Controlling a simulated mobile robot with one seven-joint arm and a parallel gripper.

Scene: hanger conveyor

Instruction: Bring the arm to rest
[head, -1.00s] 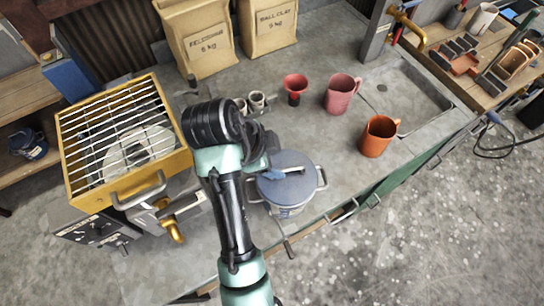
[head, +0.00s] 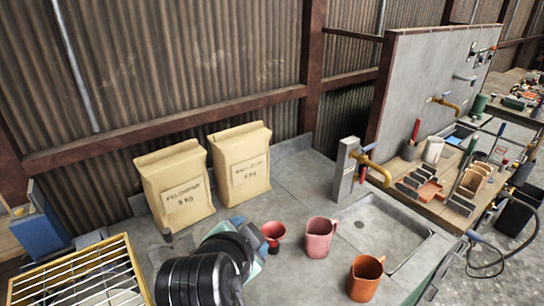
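My arm (head: 205,270) rises from the bottom edge of the head view, its dark rounded joints in front of the workbench. The fingers of my gripper do not show, so I cannot see whether it holds anything.
Two paper sacks, marked feldspar (head: 176,190) and ball clay (head: 240,165), stand behind the arm. A wire-topped yellow box (head: 80,280) is at lower left. A sink (head: 385,230) with a yellow tap (head: 375,168) lies right. A wall panel (head: 425,85) stands beyond.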

